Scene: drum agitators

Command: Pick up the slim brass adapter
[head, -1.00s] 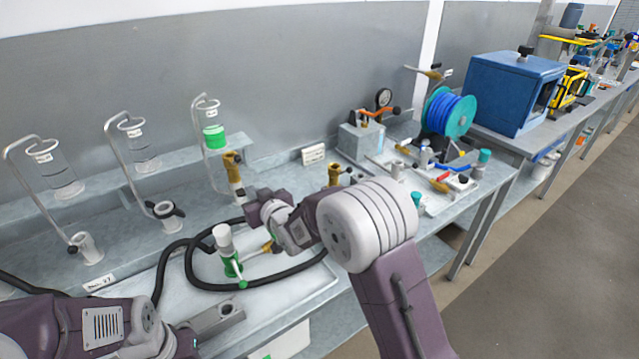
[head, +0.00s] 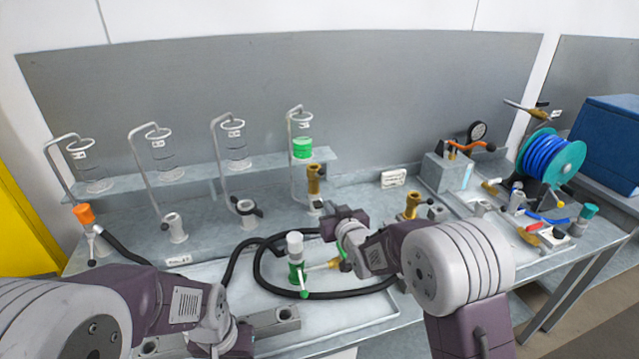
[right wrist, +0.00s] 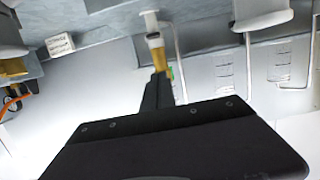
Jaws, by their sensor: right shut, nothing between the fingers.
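A slim upright brass adapter (head: 314,180) stands at the rightmost stand on the back of the bench, below a glass with green liquid. A second, shorter brass piece (head: 412,205) stands to its right. My right gripper (head: 335,222) is in front of and below the slim one in the head view. In the right wrist view its fingers (right wrist: 158,88) are shut and empty, with a brass piece (right wrist: 159,60) showing just beyond the tips; contact cannot be told.
A black hose (head: 262,278) loops around a white-and-green valve (head: 296,262) on the tray. A gauge box (head: 447,172) and a blue hose reel (head: 550,157) stand at the right.

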